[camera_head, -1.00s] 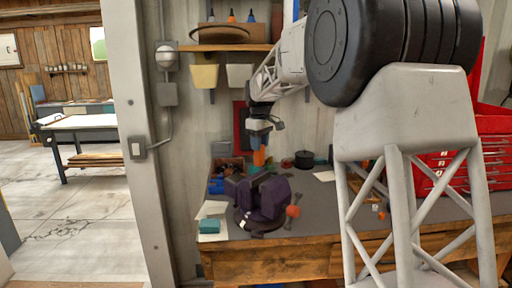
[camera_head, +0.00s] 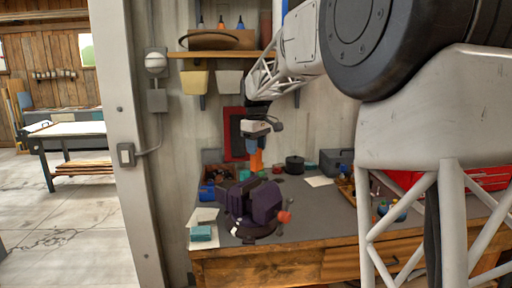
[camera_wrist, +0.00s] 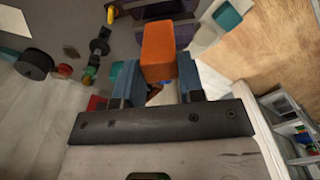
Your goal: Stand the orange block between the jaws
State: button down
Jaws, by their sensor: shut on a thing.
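My gripper (camera_head: 257,141) is shut on the orange block (camera_head: 257,160) and holds it above the bench, over the back of the dark purple vise (camera_head: 262,203). In the wrist view, the orange block (camera_wrist: 158,48) sits between the blue fingers of my gripper (camera_wrist: 158,78) and sticks out past their tips. The vise (camera_wrist: 182,34) shows partly behind the block there. In the head view, the block hangs roughly upright, just clear of the vise top. The gap between the vise jaws is hard to make out.
A teal block (camera_head: 201,233) lies on paper at the bench's left front. A black round pot (camera_head: 295,165) and a grey box (camera_head: 337,162) stand at the back.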

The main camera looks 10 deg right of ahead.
aim_at(256, 157)
jog(key=shift+f, duration=0.1)
jog(key=shift+f, duration=2)
jog(key=shift+f, duration=3.25)
dwell(2.7)
